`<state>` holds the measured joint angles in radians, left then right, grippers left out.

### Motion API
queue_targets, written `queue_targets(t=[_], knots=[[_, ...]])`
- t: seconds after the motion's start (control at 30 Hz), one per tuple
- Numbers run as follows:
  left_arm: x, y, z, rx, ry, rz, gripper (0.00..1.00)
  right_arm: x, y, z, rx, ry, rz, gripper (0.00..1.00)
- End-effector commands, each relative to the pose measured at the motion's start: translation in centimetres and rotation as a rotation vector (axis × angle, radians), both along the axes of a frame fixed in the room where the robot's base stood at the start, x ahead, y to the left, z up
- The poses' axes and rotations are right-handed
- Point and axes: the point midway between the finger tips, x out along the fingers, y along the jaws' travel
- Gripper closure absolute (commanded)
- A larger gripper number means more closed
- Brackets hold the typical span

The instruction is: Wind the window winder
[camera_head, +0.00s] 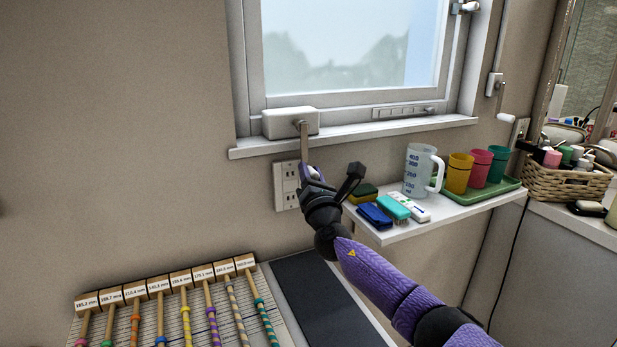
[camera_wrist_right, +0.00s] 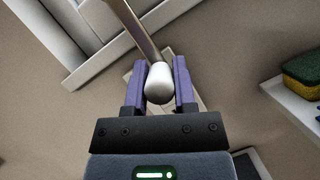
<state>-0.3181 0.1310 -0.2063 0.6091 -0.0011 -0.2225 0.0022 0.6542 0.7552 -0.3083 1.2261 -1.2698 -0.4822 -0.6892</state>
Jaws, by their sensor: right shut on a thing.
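The window winder (camera_head: 290,122) is a white box on the window sill. Its crank arm (camera_head: 304,142) hangs down from the box, close to vertical in the head view. In the right wrist view the crank arm (camera_wrist_right: 136,28) runs down to a rounded whitish knob (camera_wrist_right: 160,84). My right gripper (camera_head: 313,176) is below the sill at the lower end of the crank. In the right wrist view its two purple fingers (camera_wrist_right: 161,72) stand on either side of the knob, shut on it. The knob is mostly hidden in the head view. My left gripper is not in view.
A white shelf (camera_head: 390,236) right of my gripper holds a sponge (camera_head: 363,193), brushes, a measuring jug (camera_head: 418,170) and coloured cups on a green tray. A wall socket (camera_head: 287,186) is behind the gripper. A rack of labelled rods (camera_head: 180,285) is below left.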

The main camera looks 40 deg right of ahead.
Motion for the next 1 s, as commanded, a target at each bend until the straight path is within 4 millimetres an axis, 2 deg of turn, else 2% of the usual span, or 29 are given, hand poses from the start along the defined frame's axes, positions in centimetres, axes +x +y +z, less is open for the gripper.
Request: queue_targets(t=[0.03,0.33,0.37,0.5,0.83,1.0], knots=[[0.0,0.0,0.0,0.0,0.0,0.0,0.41,-0.1,-0.2,0.5,-0.005,-0.009,-0.006,1.0],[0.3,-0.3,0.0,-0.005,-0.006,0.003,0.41,-0.1,-0.3,0.6,-0.004,-0.011,-0.007,1.0],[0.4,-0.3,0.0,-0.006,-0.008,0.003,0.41,-0.1,-0.3,0.6,-0.004,-0.011,-0.007,0.63],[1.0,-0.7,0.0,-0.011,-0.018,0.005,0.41,-0.1,-0.2,0.5,-0.003,-0.008,-0.005,0.33],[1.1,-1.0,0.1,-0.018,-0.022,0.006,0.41,-0.3,0.0,0.1,-0.002,-0.003,-0.002,0.32],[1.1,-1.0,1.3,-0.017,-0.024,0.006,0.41,-2.4,1.1,-0.5,-0.003,-0.001,0.001,0.32]])
